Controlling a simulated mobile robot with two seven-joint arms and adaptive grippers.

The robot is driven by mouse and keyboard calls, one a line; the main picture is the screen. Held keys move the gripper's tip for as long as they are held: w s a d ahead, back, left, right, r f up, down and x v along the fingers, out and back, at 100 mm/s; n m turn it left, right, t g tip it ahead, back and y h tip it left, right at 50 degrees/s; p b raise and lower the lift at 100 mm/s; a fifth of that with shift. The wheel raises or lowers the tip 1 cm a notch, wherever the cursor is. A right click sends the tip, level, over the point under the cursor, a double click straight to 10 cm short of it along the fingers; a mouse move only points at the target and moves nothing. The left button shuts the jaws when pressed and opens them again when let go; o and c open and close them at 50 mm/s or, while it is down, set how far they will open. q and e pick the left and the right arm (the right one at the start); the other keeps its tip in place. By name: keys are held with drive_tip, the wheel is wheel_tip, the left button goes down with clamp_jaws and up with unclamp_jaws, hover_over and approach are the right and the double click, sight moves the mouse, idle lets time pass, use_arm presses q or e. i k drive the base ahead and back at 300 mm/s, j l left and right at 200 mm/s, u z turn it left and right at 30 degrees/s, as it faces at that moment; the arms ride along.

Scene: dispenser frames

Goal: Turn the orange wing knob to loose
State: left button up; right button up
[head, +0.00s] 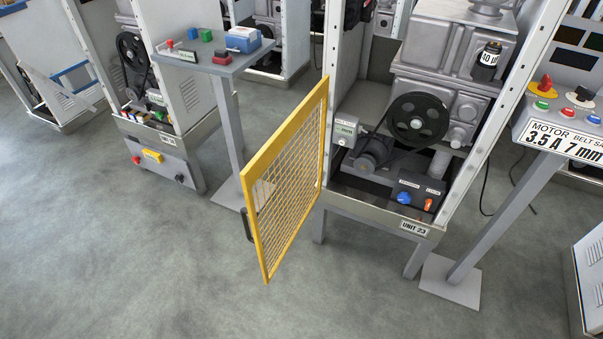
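A small orange knob (428,205) sits on the front of a dark box (420,190) low inside the open frame labelled UNIT 23. It looks upright or slightly tilted, but its exact angle is too small to tell. A blue knob (404,198) is to its left on the same box. Small white labels (433,190) sit above the knobs, too small to read. Neither of my grippers is in view.
A yellow mesh door (290,180) stands open at the left of the frame, jutting forward. A pulley (417,119) is above the box. On the right, a pedestal panel (565,110) carries buttons and a red-orange knob on a yellow plate (545,89). The foreground floor is clear.

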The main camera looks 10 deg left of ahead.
sight(428, 202)
drive_tip(key=i+j+z, duration=0.1)
drive_tip(key=j+z, duration=0.6)
drive_tip(key=j, duration=0.2)
drive_tip(key=j+z, duration=0.35)
drive_tip(key=j, duration=0.65)
drive_tip(key=k+j, duration=0.15)
drive_tip(key=j, duration=0.3)
drive_tip(key=i+z, duration=0.05)
